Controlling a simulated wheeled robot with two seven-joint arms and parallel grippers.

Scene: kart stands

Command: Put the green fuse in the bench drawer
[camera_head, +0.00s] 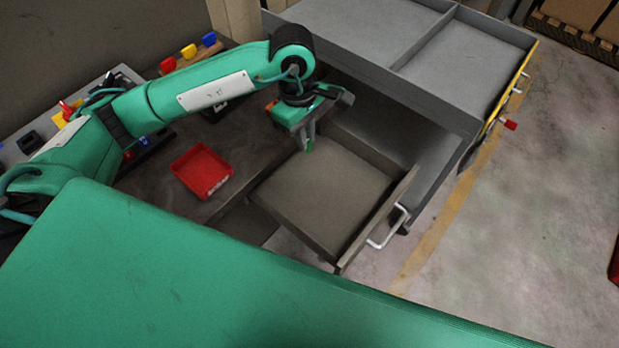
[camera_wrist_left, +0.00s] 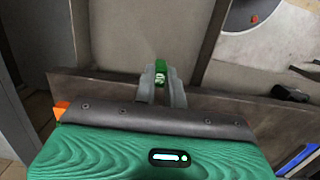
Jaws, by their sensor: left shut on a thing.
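The green fuse (camera_wrist_left: 160,73) shows between the fingers of my left gripper (camera_wrist_left: 160,88) in the left wrist view. In the head view my left gripper (camera_head: 306,146) is shut on the green fuse (camera_head: 309,146) and holds it over the back part of the bench drawer. The bench drawer (camera_head: 335,195) is pulled open and its visible floor is bare. A white handle (camera_head: 388,230) is on its front. I cannot tell how high the fuse is above the drawer floor. My right gripper is not in view.
A red tray (camera_head: 202,170) lies on the dark bench top, left of the drawer. A grey cart (camera_head: 400,85) with raised edges stands behind the drawer. Red, yellow and blue pieces sit at the back of the bench. Open floor (camera_head: 520,200) is at the right.

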